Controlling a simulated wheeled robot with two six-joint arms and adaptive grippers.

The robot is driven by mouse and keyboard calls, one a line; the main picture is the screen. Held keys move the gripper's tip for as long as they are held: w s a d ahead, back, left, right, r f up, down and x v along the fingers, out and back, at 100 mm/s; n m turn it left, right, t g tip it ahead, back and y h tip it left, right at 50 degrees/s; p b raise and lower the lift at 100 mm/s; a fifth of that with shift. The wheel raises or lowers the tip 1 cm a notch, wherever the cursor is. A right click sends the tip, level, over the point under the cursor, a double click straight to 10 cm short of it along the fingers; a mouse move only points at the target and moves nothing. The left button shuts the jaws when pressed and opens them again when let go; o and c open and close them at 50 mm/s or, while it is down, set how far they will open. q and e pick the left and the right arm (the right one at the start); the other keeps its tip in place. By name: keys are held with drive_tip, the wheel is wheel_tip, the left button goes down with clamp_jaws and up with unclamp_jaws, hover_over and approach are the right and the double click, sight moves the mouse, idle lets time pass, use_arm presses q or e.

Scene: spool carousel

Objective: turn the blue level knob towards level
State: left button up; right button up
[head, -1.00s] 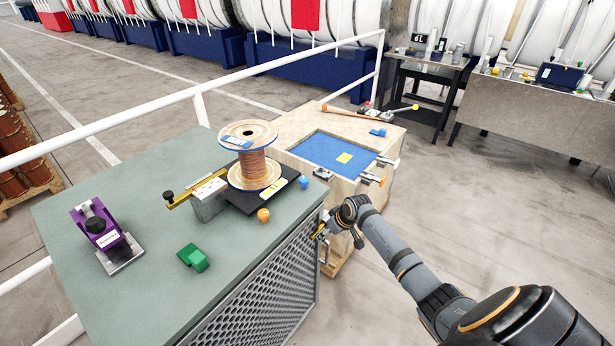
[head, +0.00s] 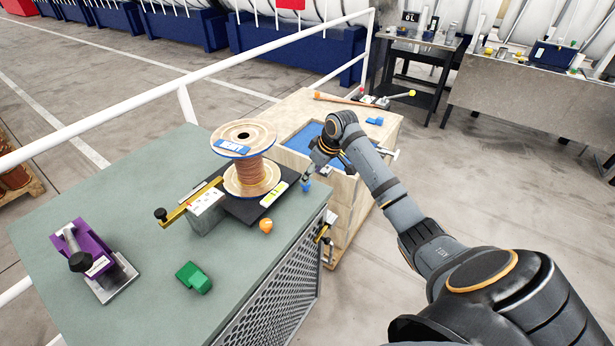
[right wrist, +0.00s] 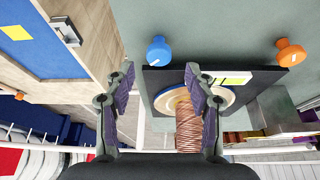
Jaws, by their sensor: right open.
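The blue knob (head: 306,186) sits at the right edge of the green bench top, beside the black plate (head: 240,208) that carries the copper-wound spool (head: 247,170). In the right wrist view the blue knob (right wrist: 158,51) has a small white mark and lies beyond the fingertips, between their lines. My right gripper (head: 308,174) is just above the blue knob in the head view, where it partly overlaps it. In the wrist view its fingers (right wrist: 161,76) are spread with nothing between them. A yellow-and-white level strip (head: 274,194) lies on the plate. My left gripper is not in view.
An orange knob (head: 266,226) stands nearby on the bench (head: 150,200). A green block (head: 195,278) and a purple device (head: 88,255) are farther left. A wooden crate (head: 383,135) with a blue inset stands behind my gripper. A white rail (head: 230,75) runs behind the bench.

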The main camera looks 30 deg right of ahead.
sight(306, 186)
drive_tip(key=x, duration=0.4)
drive_tip(key=shift+w+r, duration=0.2)
drive_tip(key=shift+w, duration=0.1)
drive_tip(key=shift+f+p, duration=0.3)
drive_tip(key=shift+f, duration=0.2)
drive_tip(key=shift+c, duration=1.1)
drive_tip(key=c, duration=0.9)
drive_tip(key=shift+n, duration=0.7)
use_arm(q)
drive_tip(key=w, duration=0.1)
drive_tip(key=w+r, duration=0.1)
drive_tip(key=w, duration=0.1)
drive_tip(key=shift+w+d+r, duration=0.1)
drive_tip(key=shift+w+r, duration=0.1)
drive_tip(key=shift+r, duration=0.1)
